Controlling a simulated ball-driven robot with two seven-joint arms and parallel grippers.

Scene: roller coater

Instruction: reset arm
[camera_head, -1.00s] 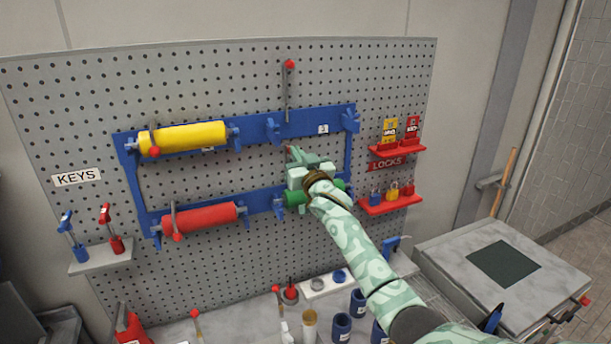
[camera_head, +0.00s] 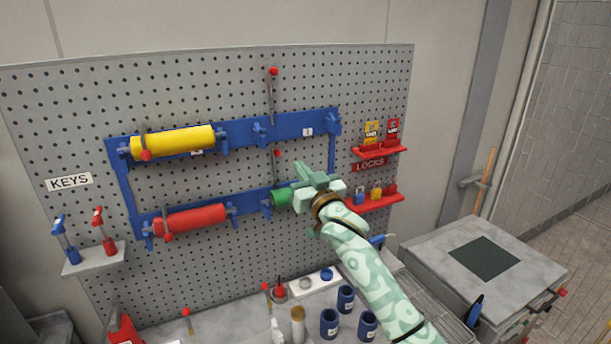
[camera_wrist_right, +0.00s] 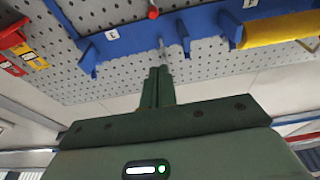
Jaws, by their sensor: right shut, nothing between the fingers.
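My right arm, pale green with white patterns, reaches in from the lower right in the head view. Its right gripper (camera_head: 308,175) is in front of the pegboard's lower right part, beside a red-tipped lever (camera_head: 277,153). It partly hides the green roller (camera_head: 281,197) on the lower blue rail. In the right wrist view the two dark green fingers (camera_wrist_right: 158,88) are together with nothing between them. My left gripper is not in view.
A yellow roller (camera_head: 172,142) and a red roller (camera_head: 190,219) hang on the blue frame (camera_head: 283,126). Red lock shelves (camera_head: 374,201) are close to the right of my gripper. Blue cups (camera_head: 330,322) stand on the bench below.

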